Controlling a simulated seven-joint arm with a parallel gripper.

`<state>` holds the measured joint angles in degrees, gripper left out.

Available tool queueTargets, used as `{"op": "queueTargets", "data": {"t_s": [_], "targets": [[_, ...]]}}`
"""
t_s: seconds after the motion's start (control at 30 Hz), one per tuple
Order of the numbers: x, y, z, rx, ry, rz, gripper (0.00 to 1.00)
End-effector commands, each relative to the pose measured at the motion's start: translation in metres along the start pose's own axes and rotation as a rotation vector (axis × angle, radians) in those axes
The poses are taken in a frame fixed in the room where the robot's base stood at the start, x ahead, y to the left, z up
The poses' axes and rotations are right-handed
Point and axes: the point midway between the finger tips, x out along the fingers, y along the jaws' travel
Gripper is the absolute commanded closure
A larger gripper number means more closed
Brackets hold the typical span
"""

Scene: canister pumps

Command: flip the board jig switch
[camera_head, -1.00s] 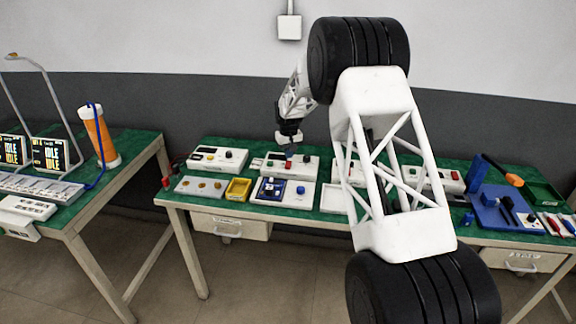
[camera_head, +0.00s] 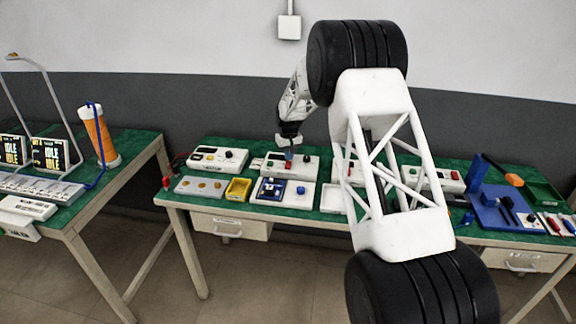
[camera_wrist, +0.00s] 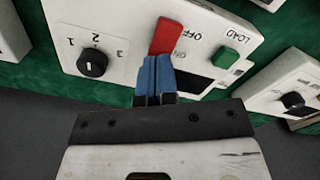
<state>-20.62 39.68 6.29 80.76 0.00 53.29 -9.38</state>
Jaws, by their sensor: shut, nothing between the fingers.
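The white control box (camera_head: 307,170) stands on the green table under my gripper in the head view. In the wrist view the box (camera_wrist: 128,38) has a red switch lever (camera_wrist: 167,37) beside ON and OFF marks, a black knob (camera_wrist: 92,63) marked 1, 2, 3, and a green LOAD button (camera_wrist: 228,55). I see no label naming the jig. My gripper (camera_wrist: 154,68) is shut and empty, its blue fingertips at the near end of the red lever, partly covering it. I cannot tell whether they touch. In the head view my gripper (camera_head: 289,154) is small, over the box.
A similar white box (camera_head: 217,158) stands to the left. In front lie a yellow tray (camera_head: 238,190) and a white plate with a blue board (camera_head: 270,188). A blue fixture (camera_head: 490,208) stands at the right. My arm hides part of the table.

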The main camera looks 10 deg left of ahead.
Motion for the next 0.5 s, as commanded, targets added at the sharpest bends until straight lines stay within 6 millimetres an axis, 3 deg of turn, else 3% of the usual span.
{"op": "queueTargets", "data": {"t_s": [0.5], "targets": [[0.0056, 0.0, 0.0001, 0.0, 0.0, 0.0, 1.0]]}}
